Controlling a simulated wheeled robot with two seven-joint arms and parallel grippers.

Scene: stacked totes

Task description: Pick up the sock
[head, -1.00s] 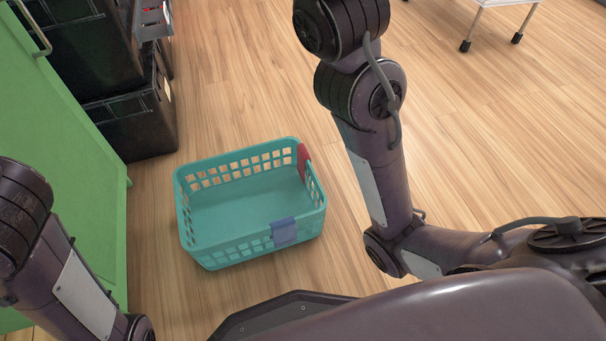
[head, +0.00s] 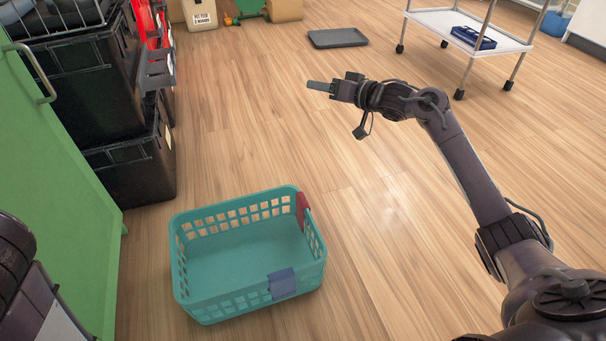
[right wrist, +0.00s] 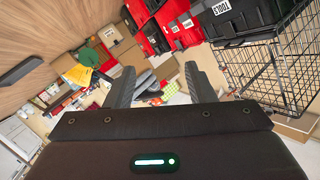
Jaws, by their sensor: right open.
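No thing shows clearly as a sock. A red piece (head: 302,211) lies over the right rim of the teal basket (head: 205,305), and a blue-grey piece (head: 282,284) lies over its front rim. I cannot tell whether either is a sock. The basket stands on the floor and looks empty inside. My right gripper (head: 322,87) is up and to the right of the basket, well apart from it, pointing left. In the right wrist view its two fingers (right wrist: 158,82) stand apart. My left gripper is out of view; only part of my left arm shows.
A green cabinet (head: 62,190) and black totes (head: 128,165) line the left side. A white cart (head: 475,40) stands at the back right, with a dark tray (head: 338,38) on the floor left of it. The floor between is clear.

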